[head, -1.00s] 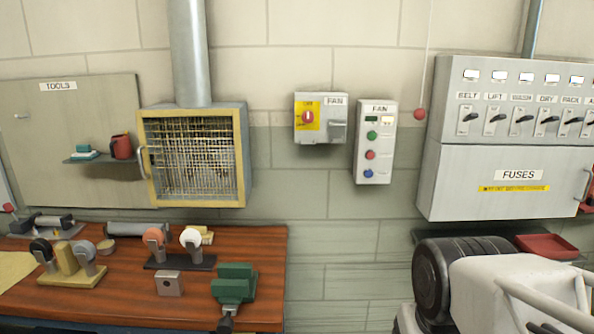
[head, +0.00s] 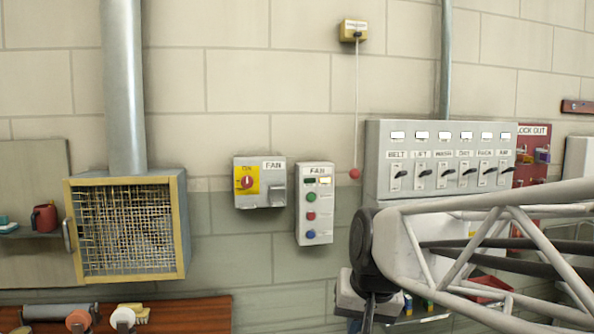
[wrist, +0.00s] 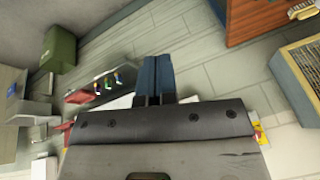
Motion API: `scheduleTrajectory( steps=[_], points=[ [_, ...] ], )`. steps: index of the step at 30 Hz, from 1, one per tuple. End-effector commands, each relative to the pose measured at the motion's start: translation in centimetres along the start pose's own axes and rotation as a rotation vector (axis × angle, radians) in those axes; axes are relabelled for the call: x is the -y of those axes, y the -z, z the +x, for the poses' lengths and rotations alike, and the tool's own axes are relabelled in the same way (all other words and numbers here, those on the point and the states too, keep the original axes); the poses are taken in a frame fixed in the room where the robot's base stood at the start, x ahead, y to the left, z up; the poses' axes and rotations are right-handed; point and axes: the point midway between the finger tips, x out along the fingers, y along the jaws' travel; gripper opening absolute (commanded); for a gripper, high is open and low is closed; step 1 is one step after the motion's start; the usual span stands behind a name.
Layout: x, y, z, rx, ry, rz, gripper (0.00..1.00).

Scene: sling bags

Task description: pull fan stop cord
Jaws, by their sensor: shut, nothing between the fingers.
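The stop cord (head: 357,105) is a thin pale line. It hangs from a small yellow switch box (head: 354,31) high on the wall. A red ball (head: 355,174) is at its lower end, just left of the grey fuse cabinet. The cord hangs straight and nothing touches it. My gripper (wrist: 156,76) shows in the wrist view with its two blue fingers together and nothing held. The cord and ball cannot be made out in the wrist view. In the head view my arm reaches in from the right, below the ball.
The grey switch cabinet (head: 382,155) is right of the ball. A fan control panel (head: 314,230) and fan isolator (head: 260,198) are to its left. The caged fan (head: 128,272) is farther left. The wall around the cord is bare. The wrist view shows a green bin (wrist: 58,48).

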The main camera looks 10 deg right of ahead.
Motion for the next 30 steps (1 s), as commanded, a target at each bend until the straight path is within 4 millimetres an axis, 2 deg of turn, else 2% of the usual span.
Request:
scheduleTrajectory(
  steps=[1,14,23,30],
  points=[
    [0.2,2.0,-0.4,-0.011,0.013,0.036,0.00],
    [1.0,18.2,-4.0,-0.119,0.154,0.344,0.00],
    [-0.2,29.4,-6.1,-0.193,0.259,0.552,0.00],
    [-2.3,38.2,-7.5,-0.250,0.349,0.716,0.00]
  ],
)
